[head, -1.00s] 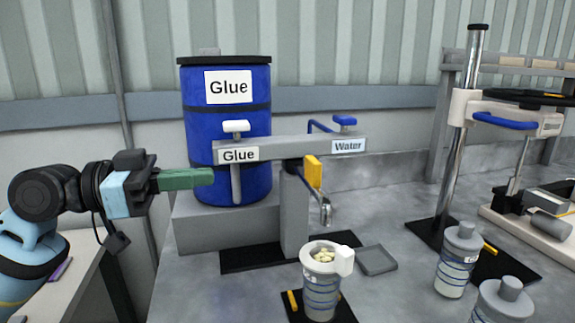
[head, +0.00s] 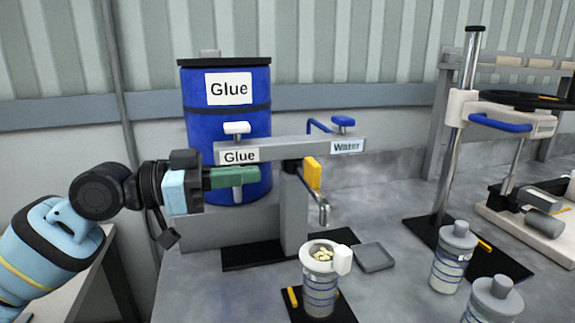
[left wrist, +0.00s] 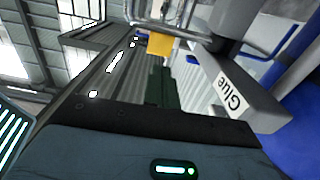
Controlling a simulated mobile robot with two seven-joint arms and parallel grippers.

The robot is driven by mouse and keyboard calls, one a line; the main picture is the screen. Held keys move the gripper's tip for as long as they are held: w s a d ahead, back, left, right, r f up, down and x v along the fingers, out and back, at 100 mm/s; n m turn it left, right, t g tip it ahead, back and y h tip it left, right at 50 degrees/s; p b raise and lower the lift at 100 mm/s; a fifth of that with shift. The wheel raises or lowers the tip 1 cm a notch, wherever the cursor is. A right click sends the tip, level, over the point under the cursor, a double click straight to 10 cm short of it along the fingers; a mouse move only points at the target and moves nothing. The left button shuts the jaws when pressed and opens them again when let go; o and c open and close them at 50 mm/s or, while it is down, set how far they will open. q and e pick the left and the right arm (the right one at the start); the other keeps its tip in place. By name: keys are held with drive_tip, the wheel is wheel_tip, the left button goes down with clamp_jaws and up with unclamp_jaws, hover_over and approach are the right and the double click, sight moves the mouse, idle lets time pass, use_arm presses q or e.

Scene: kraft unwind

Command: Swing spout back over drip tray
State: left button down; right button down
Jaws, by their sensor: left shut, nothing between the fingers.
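The silver spout (head: 323,206) hangs below the grey bar, its end pointing down above the cup (head: 320,283) of pale pieces. A yellow block (head: 312,173) sits at the spout's upper end; a yellow block also shows ahead of the fingers in the left wrist view (left wrist: 172,44). The small square grey drip tray (head: 374,257) lies on the bench to the right of the cup. My left gripper (head: 256,176) is shut and empty, its green fingers pointing right towards the yellow block with a gap between. It partly hides the pipe under the Glue label. My right gripper is not in view.
The grey bar (head: 290,150) with Glue and Water labels runs just above my left fingers. A blue glue drum (head: 225,110) stands behind. Lidded bottles (head: 453,257) and a press stand (head: 467,130) are on the right.

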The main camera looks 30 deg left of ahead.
sight(308, 168)
use_arm(q)
drive_tip(key=p+x, duration=0.2)
drive_tip(key=x, duration=0.3)
drive_tip(key=shift+r, duration=0.2)
drive_tip(key=shift+p+x, duration=0.35)
drive_tip(key=shift+x, duration=0.7)
drive_tip(key=shift+w+d+f, duration=0.15)
drive_tip(key=shift+f, duration=0.05)
